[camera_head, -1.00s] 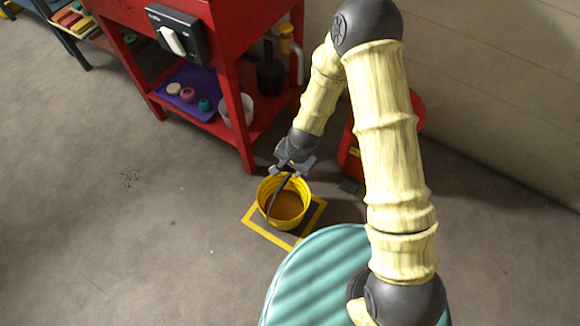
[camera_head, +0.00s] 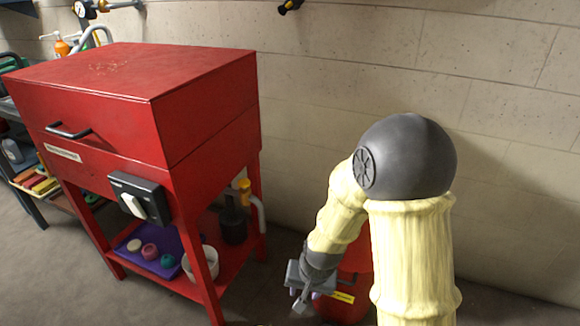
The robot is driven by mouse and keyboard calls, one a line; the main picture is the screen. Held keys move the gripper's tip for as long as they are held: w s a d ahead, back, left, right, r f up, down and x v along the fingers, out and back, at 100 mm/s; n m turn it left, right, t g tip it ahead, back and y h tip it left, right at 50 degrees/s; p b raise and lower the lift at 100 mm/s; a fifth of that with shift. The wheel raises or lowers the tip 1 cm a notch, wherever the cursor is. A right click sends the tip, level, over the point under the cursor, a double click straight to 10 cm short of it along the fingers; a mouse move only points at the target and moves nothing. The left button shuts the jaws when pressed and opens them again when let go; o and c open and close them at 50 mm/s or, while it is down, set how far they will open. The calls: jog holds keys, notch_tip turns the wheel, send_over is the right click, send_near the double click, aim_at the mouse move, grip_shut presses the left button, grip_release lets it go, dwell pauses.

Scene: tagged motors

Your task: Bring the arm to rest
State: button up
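My arm, pale yellow with dark grey joints, rises at the right of the head view and bends down to my gripper (camera_head: 301,300). The gripper hangs low near the bottom edge of the picture, in front of a red object on the floor. It is small and seen at an angle, so whether its fingers are apart or closed is unclear. I see nothing clearly held in it.
A red cabinet (camera_head: 150,120) with a front handle and a switch box (camera_head: 139,199) stands at the left. Its lower shelf holds a purple tray (camera_head: 150,262) and a white bowl (camera_head: 203,262). A red object with a yellow label (camera_head: 343,297) is right behind my gripper. A block wall closes the back.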

jog(key=s+d+r+n+h, duration=0.2)
jog(key=s+d+r, duration=0.6)
jog(key=d+r, duration=0.35)
notch_tip(320, 180, up, 34)
jog(key=p, duration=3.5)
jog(key=shift+w+r+t+p, duration=0.25)
jog(key=shift+w+t+p, duration=0.05)
jog(key=shift+w+t, duration=0.1)
